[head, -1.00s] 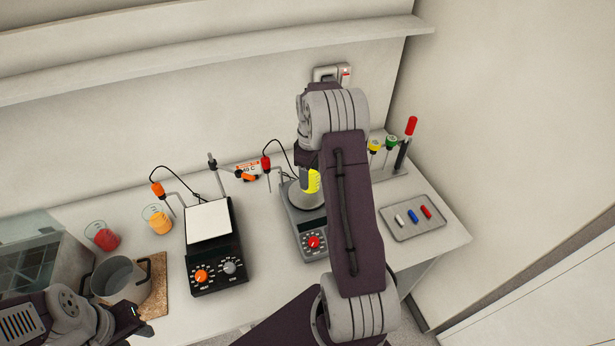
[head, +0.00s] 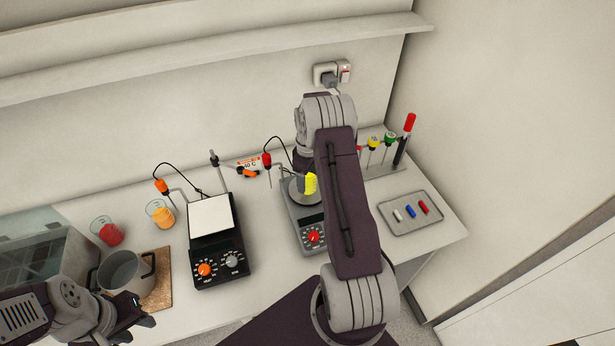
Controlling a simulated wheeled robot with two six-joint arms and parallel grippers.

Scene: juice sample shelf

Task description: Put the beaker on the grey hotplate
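The grey hotplate (head: 312,236), with a round top and a red knob, stands on the bench right of centre. A yellow thing with fine marks (head: 311,184), perhaps the beaker with yellow liquid, shows at its round top, partly hidden by my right arm. I cannot tell whether it rests on the plate. My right gripper (head: 303,182) is right beside it, its fingers mostly hidden. A glass beaker with orange liquid (head: 162,215) and one with red liquid (head: 109,234) stand at the left. My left gripper (head: 140,312) is low at the left, in front of the pot; its fingers are unclear.
A black hotplate with a white top (head: 217,257) stands left of the grey one. A pot (head: 126,273) sits on a cork mat (head: 159,291). A tray (head: 409,229) with small coloured pieces lies right. A rack of coloured-topped tools (head: 383,171) is behind it.

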